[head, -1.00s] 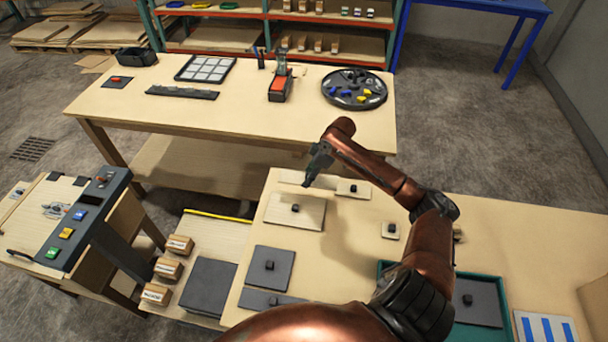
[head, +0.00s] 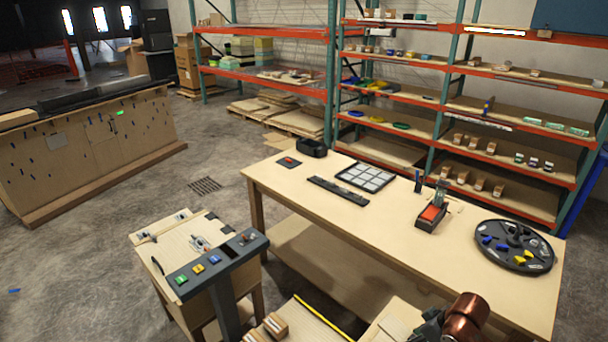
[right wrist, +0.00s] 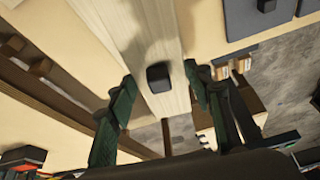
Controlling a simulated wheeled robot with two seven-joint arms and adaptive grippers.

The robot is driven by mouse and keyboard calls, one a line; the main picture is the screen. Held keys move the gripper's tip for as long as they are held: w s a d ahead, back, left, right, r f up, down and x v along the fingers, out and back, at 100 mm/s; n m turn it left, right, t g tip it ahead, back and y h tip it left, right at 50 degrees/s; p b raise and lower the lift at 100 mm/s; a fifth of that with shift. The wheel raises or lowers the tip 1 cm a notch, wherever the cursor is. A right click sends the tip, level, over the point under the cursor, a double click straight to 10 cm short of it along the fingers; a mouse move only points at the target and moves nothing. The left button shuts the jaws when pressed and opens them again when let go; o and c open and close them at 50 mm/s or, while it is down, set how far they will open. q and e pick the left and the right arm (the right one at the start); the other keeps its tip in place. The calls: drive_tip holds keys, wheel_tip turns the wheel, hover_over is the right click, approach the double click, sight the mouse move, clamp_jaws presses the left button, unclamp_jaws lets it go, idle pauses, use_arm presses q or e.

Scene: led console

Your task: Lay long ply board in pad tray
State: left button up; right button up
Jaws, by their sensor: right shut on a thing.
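In the right wrist view, a long pale ply board (right wrist: 152,35) runs from the top edge down between my fingers. It has a dark block-shaped knob (right wrist: 158,77). My right gripper (right wrist: 160,75) has one finger on each side of this knob and is shut on the ply board by it. In the head view, my right gripper (head: 432,324) shows only in part at the bottom edge, beside a pale wooden surface (head: 392,318); I cannot tell whether that is the board or the bench. No pad tray can be made out now. My left gripper is not in view.
A work table (head: 330,215) holds a grid tray (head: 366,177), a dark bar (head: 338,191) and a round black tray (head: 514,247). A button console (head: 215,262) stands at lower left. Grey panels (right wrist: 208,15) lie at the wrist view's top right.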

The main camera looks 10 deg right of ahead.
drive_tip(key=a+r+m+h, duration=0.1)
drive_tip(key=a+r+m, duration=0.2)
drive_tip(key=a, duration=0.6)
drive_tip(key=a+r+m+h, duration=0.1)
drive_tip(key=a+r, duration=0.4)
drive_tip(key=a, duration=0.5)
drive_tip(key=shift+w+a+r+m+t, duration=0.15)
drive_tip(key=shift+w+r+m+t, duration=0.25)
drive_tip(key=shift+m, duration=0.5)
